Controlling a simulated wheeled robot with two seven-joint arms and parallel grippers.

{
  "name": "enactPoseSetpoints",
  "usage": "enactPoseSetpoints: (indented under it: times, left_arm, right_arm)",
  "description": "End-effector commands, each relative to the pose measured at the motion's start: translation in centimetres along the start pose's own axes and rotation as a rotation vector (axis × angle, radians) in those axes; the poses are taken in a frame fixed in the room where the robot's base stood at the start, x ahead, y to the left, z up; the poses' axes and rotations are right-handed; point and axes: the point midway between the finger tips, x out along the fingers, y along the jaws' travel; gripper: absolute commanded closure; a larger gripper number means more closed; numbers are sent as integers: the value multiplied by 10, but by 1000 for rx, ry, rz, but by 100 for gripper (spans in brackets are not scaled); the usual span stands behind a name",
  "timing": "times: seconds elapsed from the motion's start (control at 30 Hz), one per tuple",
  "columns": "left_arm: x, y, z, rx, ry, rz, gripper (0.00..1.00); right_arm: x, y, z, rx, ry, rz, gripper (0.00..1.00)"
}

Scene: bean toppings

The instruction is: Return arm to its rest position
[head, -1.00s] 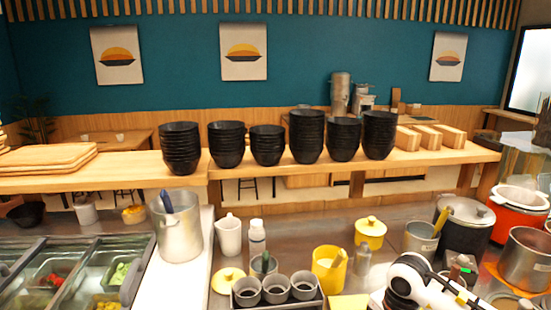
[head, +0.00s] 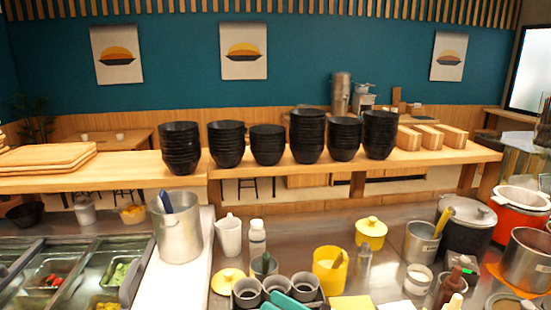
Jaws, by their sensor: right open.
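My right gripper (head: 295,292) shows only as two teal fingers at the bottom edge of the head view. The fingers are apart, with nothing seen between them. They cover part of a tray with small grey cups (head: 247,293); I cannot tell whether they touch it. The rest of my right arm is out of the picture. My left gripper is not seen.
A steel pot (head: 178,228), white jug (head: 230,236) and topping bins (head: 102,272) are at left. Black bowl stacks (head: 308,136) line the wooden counter (head: 440,157).

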Motion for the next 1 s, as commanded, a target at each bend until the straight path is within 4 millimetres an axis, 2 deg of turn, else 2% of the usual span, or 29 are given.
enactPoseSetpoints:
  times: [0.1, 0.17, 0.2, 0.27, 0.33, 0.43, 0.5, 0.6, 0.8, 0.93, 0.97, 1.0]
  left_arm:
    - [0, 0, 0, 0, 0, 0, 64]
    - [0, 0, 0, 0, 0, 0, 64]
    - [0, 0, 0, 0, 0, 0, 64]
    - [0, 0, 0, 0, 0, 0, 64]
    - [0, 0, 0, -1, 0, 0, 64]
    - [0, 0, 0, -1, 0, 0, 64]
    - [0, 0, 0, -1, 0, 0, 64]
    - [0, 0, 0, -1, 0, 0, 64]
    - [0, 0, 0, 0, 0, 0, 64]
    - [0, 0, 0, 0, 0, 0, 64]
    - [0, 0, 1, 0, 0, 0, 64]
    - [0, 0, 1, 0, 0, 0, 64]
  right_arm:
    - [-26, 21, -35, 384, 335, 167, 58]
    - [-48, 38, -44, 579, 493, 259, 58]
    - [-66, 51, -45, 708, 597, 323, 58]
    - [-96, 69, -39, 902, 749, 425, 58]
    - [-133, 87, -21, 1123, 919, 553, 58]
    - [-187, 100, 21, 1420, 1151, 753, 58]
    - [-220, 98, 55, 1596, 1291, 892, 58]
    - [-254, 84, 96, 1779, 1443, 1063, 58]
    - [-295, 45, 155, 2006, 1643, 1346, 58]
    - [-312, 15, 183, 2102, 1738, 1517, 58]
    - [-316, 8, 188, -2091, -1734, -1534, 58]
    - [-320, -2, 195, -2042, -1697, -1532, 58]
